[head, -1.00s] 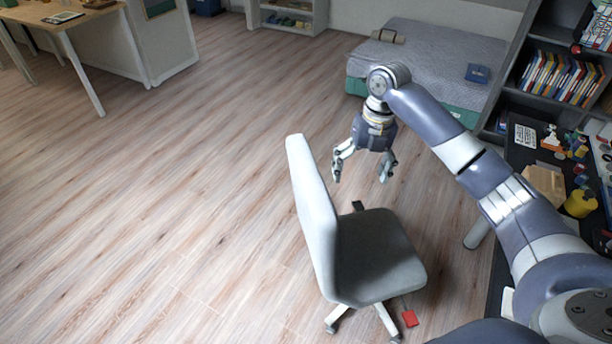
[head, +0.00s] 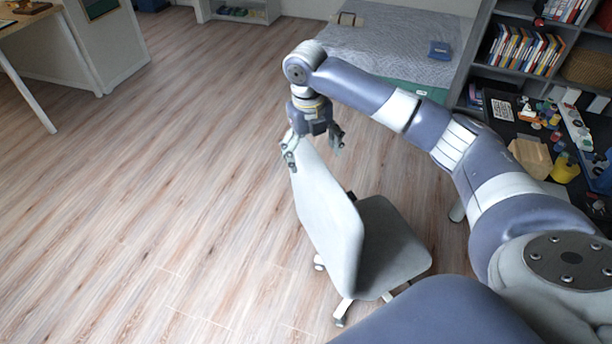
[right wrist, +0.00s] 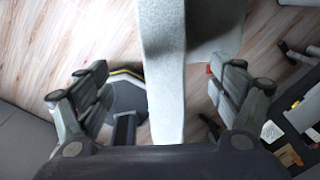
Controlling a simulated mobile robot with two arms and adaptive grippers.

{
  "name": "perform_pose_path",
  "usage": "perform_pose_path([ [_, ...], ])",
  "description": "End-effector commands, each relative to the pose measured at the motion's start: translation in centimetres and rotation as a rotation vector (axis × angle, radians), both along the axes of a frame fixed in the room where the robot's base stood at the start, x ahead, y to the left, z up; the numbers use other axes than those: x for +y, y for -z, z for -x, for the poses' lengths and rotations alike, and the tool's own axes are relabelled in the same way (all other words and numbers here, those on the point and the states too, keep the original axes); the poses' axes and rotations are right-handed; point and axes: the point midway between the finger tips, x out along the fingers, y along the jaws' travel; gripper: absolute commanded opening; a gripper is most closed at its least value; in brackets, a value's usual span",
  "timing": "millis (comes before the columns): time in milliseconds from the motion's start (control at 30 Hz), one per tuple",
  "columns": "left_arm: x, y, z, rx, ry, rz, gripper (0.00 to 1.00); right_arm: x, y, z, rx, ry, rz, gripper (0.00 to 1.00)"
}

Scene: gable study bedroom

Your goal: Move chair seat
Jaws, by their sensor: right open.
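The chair has a pale grey backrest (head: 325,205) and a darker grey seat (head: 390,245) on white legs with casters. It stands upright on the floor, lower centre in the head view. My right gripper (head: 314,147) is open at the top edge of the backrest, with a finger on either side of it. In the right wrist view the backrest (right wrist: 163,60) runs between the two spread fingers, with gaps on both sides. The fingers are not closed on it. My left gripper is not in view.
A low bed (head: 390,45) stands behind the chair. A dark desk (head: 510,125) with small items and a bookshelf (head: 520,75) are at right. A wooden table (head: 30,20) is at the far left. The wooden floor (head: 150,190) left of the chair is clear.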

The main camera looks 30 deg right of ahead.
Motion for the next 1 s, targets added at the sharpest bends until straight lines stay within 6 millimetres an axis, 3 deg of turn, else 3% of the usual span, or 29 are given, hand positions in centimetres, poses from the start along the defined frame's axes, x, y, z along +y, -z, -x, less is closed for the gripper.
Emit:
perform_pose_path([
  [300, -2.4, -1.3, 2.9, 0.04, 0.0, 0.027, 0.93, -0.5, 5.7, 0.3, 0.007, 0.001, 0.0, 0.86],
  [500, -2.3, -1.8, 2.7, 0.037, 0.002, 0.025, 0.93, -0.8, 8.6, 0.3, 0.005, 0.002, 0.0, 0.86],
  [733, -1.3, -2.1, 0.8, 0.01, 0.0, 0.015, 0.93, -0.9, 10.0, 0.3, 0.003, -0.001, 0.002, 0.86],
  [933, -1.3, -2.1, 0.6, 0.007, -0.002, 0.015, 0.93, -0.9, 10.0, 0.2, 0.002, -0.001, 0.001, 0.86],
  [967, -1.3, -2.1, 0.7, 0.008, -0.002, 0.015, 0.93, -0.9, 10.0, 0.2, 0.002, -0.001, 0.001, 0.84],
  [1000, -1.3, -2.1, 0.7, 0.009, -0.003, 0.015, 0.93, -0.9, 10.0, 0.2, 0.002, 0.0, 0.001, 0.75],
])
